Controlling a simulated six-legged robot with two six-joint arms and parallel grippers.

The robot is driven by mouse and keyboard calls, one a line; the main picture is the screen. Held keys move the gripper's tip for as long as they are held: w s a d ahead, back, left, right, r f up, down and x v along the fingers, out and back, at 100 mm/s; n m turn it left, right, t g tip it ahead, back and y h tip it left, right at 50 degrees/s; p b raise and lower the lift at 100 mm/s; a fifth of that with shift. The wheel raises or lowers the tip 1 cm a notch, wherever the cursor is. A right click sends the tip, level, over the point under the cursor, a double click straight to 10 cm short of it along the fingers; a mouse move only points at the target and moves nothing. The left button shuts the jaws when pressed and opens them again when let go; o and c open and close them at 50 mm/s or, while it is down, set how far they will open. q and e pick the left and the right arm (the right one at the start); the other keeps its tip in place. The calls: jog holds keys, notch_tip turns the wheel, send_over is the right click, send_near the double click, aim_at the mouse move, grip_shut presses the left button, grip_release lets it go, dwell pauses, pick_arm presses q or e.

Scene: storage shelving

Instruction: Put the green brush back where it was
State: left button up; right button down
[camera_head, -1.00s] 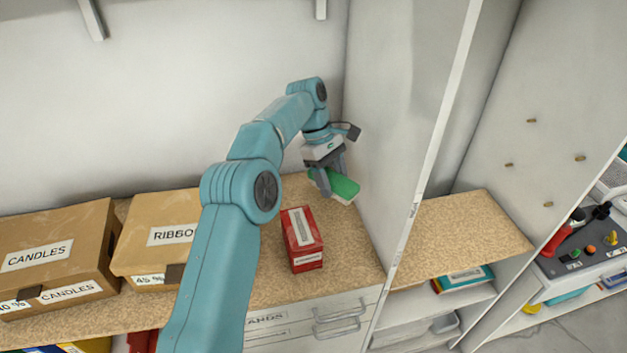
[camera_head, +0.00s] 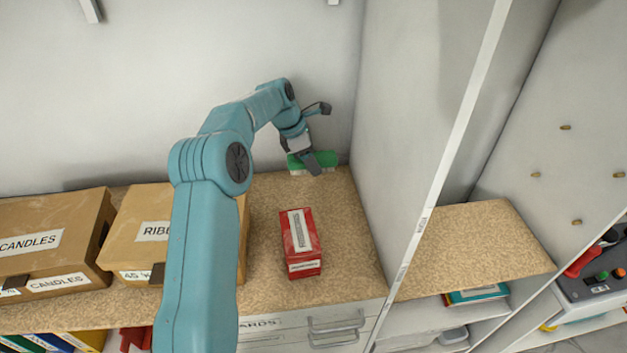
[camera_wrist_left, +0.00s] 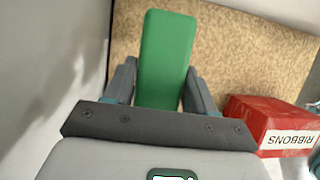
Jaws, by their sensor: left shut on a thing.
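The green brush (camera_head: 327,160) has a green back and pale bristles below. It is at the back right of the cork-coloured shelf top, near the back wall and the side panel. My left gripper (camera_head: 309,163) is shut on it, with the bristles facing down at or just above the shelf; I cannot tell if they touch. In the left wrist view the brush (camera_wrist_left: 165,60) lies between the two fingers of the left gripper (camera_wrist_left: 160,85). My right gripper is not in view.
A red box (camera_head: 300,243) stands on the shelf in front of the brush; its label reads RIBBONS in the wrist view (camera_wrist_left: 270,122). A tall side panel (camera_head: 400,140) bounds the shelf on the right.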

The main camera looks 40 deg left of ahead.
pick_arm(q)
notch_tip(320, 180, down, 2)
jog(key=shift+s+d+f, duration=0.1)
jog(key=shift+s+d, duration=0.05)
notch_tip(320, 180, down, 5)
jog(key=shift+r+p, duration=0.2)
jog(key=shift+p, duration=0.1)
jog(key=shift+w, duration=0.2)
jog(key=shift+f, duration=0.1)
jog(key=o, duration=1)
